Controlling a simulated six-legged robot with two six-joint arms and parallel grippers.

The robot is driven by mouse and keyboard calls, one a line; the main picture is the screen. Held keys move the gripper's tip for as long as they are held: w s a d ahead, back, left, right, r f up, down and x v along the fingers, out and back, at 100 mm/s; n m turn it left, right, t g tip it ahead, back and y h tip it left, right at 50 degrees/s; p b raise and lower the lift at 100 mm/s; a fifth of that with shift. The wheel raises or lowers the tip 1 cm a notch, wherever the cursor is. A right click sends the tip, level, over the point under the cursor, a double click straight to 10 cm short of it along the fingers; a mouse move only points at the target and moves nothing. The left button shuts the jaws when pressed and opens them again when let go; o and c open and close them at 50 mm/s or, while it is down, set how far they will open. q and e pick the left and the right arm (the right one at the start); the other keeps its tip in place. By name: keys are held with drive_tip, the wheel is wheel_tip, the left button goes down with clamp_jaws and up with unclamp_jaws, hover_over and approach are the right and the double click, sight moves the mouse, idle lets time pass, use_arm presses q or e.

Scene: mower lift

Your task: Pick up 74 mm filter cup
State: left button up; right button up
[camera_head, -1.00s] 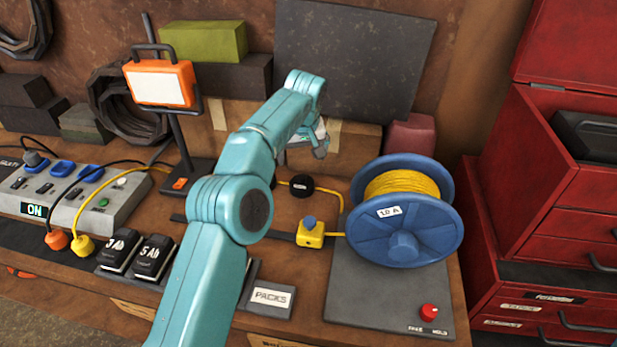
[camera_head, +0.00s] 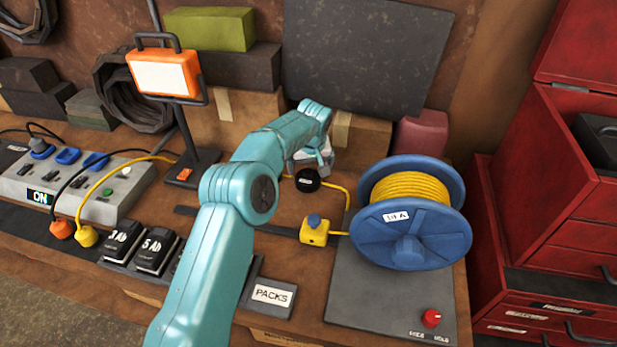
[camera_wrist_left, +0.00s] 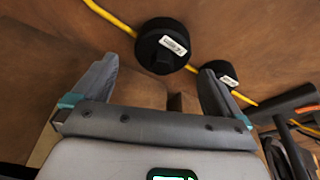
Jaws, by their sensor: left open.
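Two black round cups with white labels show in the left wrist view: a larger one (camera_wrist_left: 163,46) just beyond and between my fingertips, and a smaller-looking one (camera_wrist_left: 222,74) beyond the right finger. The label print is too small to read, so I cannot tell which is the 74 mm filter cup. In the head view one black cup (camera_head: 307,180) stands on the bench; the other is not visible, perhaps behind my arm. My left gripper (camera_head: 322,163) is just behind and above that cup, open and empty; it also shows in the left wrist view (camera_wrist_left: 158,72). My right gripper is not in view.
A yellow cable runs past the cups to a yellow box (camera_head: 315,232) and a blue cable reel (camera_head: 413,230) at the right. An orange work lamp (camera_head: 165,75) stands left. Cardboard boxes (camera_head: 362,141) close off the back.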

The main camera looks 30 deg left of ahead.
sight(308, 171)
use_arm(q)
drive_tip(key=p+x, duration=0.1)
drive_tip(key=x, duration=0.3)
drive_tip(key=shift+a+p, duration=0.2)
drive_tip(key=shift+p, duration=0.2)
drive_tip(key=shift+f, duration=0.55)
drive_tip(key=shift+w+a+f, duration=0.1)
drive_tip(key=shift+w+f, duration=0.2)
drive_tip(key=shift+w, duration=0.05)
drive_tip(key=shift+s+r, duration=0.25)
drive_tip(key=shift+s, duration=0.05)
drive_tip(key=c, duration=1.1)
drive_tip(key=shift+w+f, duration=0.1)
drive_tip(key=shift+w, duration=0.1)
